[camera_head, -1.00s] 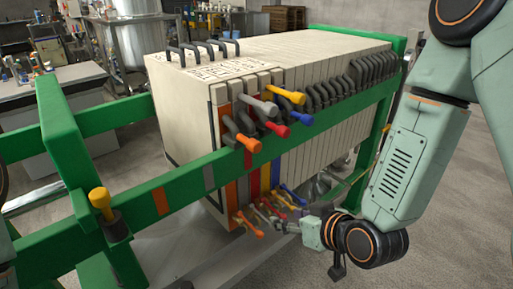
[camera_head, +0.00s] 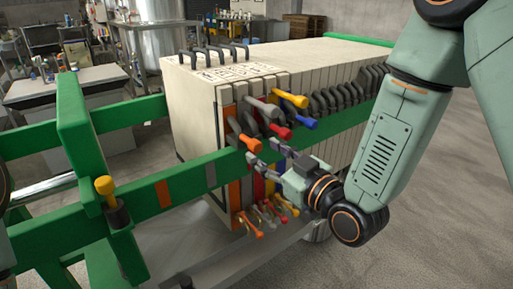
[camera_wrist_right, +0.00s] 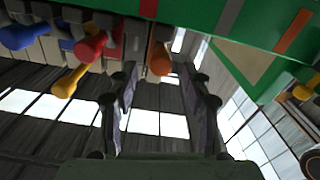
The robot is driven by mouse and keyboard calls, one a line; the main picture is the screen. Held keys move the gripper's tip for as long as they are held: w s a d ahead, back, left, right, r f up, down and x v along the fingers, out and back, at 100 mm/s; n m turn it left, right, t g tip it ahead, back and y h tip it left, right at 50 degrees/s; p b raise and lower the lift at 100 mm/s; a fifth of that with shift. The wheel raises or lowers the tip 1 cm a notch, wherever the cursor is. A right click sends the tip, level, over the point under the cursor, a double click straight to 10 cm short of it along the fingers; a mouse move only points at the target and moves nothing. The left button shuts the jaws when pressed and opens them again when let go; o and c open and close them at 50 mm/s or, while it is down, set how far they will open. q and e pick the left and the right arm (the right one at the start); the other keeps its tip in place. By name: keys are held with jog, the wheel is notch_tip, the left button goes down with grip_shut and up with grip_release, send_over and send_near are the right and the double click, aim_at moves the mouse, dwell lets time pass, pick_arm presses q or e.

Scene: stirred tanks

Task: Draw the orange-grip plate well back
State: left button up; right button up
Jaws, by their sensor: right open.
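The orange-grip plate stands at the near left end of the cream plate stack, with an orange front edge (camera_head: 231,190). Its upper orange grip (camera_head: 249,143) sticks out above the green rail, and a lower orange grip (camera_head: 250,227) shows below. My right gripper (camera_head: 263,153) is open in front of the rail, its fingers pointing toward the upper orange grip. In the right wrist view, an orange grip (camera_wrist_right: 160,58) shows between and beyond the two fingertips. Whether they touch it is unclear. My left gripper is not in view.
Grey, red, yellow (camera_head: 290,97) and blue (camera_head: 301,122) grips sit close right of the upper orange one. The green rail (camera_head: 193,178) crosses in front of the stack. A green post (camera_head: 82,140) and yellow-topped knob (camera_head: 105,186) stand left. Open floor lies right.

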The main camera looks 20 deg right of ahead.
aim_at(258, 148)
jog(key=x, duration=0.4)
jog(key=shift+a, duration=0.15)
jog(key=shift+w+b, duration=0.15)
jog(key=shift+b, duration=0.15)
jog(key=shift+c, duration=0.4)
grip_shut()
